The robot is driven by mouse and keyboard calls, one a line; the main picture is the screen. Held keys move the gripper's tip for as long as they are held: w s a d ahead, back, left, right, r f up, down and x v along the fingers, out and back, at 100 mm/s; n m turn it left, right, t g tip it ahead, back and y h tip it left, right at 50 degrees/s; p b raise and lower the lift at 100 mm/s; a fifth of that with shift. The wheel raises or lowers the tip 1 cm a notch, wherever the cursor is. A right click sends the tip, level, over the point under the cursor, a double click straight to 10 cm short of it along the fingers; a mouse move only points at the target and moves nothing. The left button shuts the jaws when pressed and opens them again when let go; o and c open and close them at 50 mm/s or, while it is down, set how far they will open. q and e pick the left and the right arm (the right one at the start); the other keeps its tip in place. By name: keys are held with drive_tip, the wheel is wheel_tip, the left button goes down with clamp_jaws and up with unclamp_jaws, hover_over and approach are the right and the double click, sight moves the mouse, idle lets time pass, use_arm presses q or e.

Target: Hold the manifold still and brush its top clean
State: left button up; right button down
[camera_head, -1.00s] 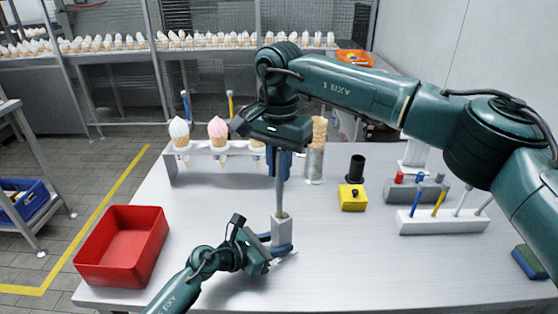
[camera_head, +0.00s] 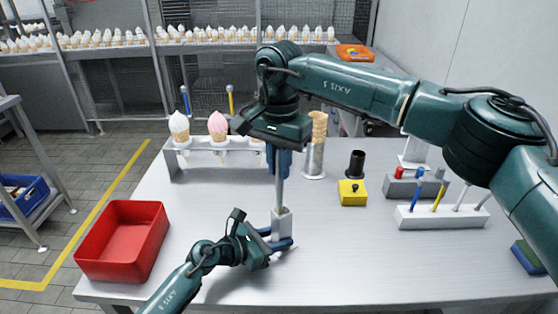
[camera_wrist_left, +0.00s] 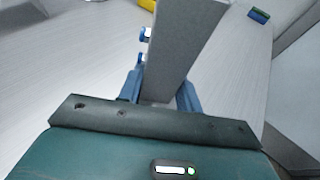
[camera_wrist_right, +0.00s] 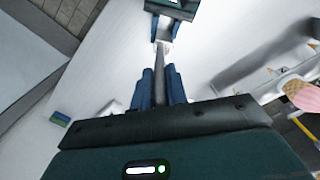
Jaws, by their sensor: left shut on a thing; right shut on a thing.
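The manifold, a pale grey upright block (camera_head: 282,225), stands near the table's front middle. My left gripper (camera_head: 283,243) is shut around its lower part; the block also fills the jaws in the left wrist view (camera_wrist_left: 182,50). My right gripper (camera_head: 279,163) points down above it, shut on the brush, whose thin grey shaft (camera_head: 280,192) hangs vertically. The brush also shows between the fingers in the right wrist view (camera_wrist_right: 160,82). Its lower end meets the manifold's top; I cannot tell whether the bristles touch or sit inside an opening.
A red bin (camera_head: 122,240) stands at the left. A rack with ice cream cones (camera_head: 215,165) is at the back left. A yellow box (camera_head: 352,193), a black cup (camera_head: 356,163) and a white tool holder (camera_head: 440,217) are at the right. Bare table lies between.

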drive_tip(key=shift+f, duration=0.25)
drive_tip(key=shift+w+d, duration=0.1)
drive_tip(key=shift+d, duration=0.05)
drive_tip(key=shift+w+d+r, duration=0.15)
drive_tip(key=shift+w+d, duration=0.4)
drive_tip(key=shift+d, duration=0.2)
drive_tip(key=shift+s+a, duration=0.7)
drive_tip(key=shift+a, duration=0.25)
drive_tip(key=shift+w+d, duration=0.1)
drive_tip(key=shift+w+d, duration=0.6)
drive_tip(key=shift+d, duration=0.3)
drive_tip(key=shift+s+a, duration=0.1)
drive_tip(key=shift+s+a, duration=0.6)
drive_tip(key=shift+a, duration=0.25)
